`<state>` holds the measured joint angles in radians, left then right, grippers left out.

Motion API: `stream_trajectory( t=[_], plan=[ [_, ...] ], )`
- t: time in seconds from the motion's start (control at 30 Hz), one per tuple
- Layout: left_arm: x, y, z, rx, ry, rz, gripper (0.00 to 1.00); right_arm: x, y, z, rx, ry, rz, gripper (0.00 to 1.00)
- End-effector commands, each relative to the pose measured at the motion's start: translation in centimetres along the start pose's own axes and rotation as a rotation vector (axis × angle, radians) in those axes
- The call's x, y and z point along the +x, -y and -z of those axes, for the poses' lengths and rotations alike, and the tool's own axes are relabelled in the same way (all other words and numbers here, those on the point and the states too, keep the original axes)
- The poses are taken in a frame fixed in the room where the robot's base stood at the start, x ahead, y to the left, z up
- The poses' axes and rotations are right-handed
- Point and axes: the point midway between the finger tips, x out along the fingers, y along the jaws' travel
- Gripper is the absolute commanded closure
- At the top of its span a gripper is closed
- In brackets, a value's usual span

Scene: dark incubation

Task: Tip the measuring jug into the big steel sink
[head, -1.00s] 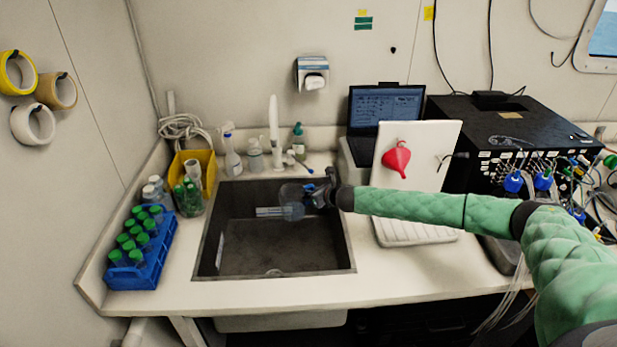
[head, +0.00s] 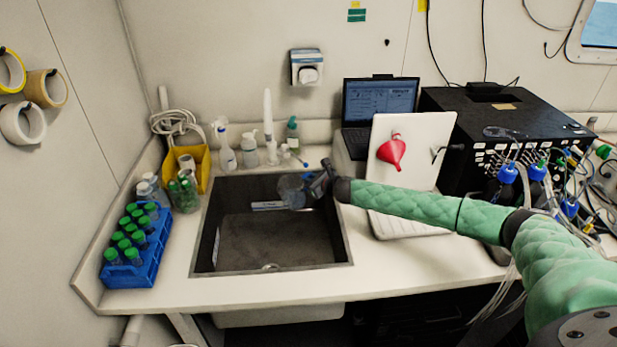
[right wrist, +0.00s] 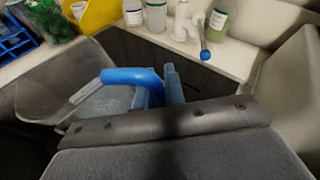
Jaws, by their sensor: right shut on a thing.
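The clear measuring jug (head: 291,191) is over the back right part of the big steel sink (head: 225,268). My right gripper (head: 318,186) is shut on the jug's blue handle, which shows in the right wrist view (right wrist: 130,76). There the jug's clear body (right wrist: 62,85) extends to the left of the fingers. In the head view the jug looks tilted over to the left, but the exact angle and any liquid in it are hard to make out. My left gripper is not in view.
A faucet (head: 268,125) and several bottles stand behind the sink. A blue rack (head: 138,262) of green-capped tubes and a yellow bin (head: 203,170) are to its left. A white board with a red funnel (head: 391,152) stands to the right.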

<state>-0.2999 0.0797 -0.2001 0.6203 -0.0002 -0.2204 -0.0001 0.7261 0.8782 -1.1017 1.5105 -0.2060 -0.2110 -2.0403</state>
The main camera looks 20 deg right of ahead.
Motion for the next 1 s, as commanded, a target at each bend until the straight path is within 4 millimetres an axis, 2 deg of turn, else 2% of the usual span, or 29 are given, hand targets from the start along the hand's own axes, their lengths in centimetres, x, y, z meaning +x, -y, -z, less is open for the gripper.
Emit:
stream_trajectory(
  t=[0.57,0.6,1.0],
  plan=[
    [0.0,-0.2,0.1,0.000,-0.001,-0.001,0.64,-0.8,-1.9,0.1,-0.229,0.093,0.097,1.00],
    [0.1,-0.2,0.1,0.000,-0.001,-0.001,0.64,-0.9,-1.8,-0.4,-0.253,0.105,0.107,1.00],
    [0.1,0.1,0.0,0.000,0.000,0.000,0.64,-0.9,-1.7,-0.5,-0.254,0.104,0.106,1.00]
  ],
)
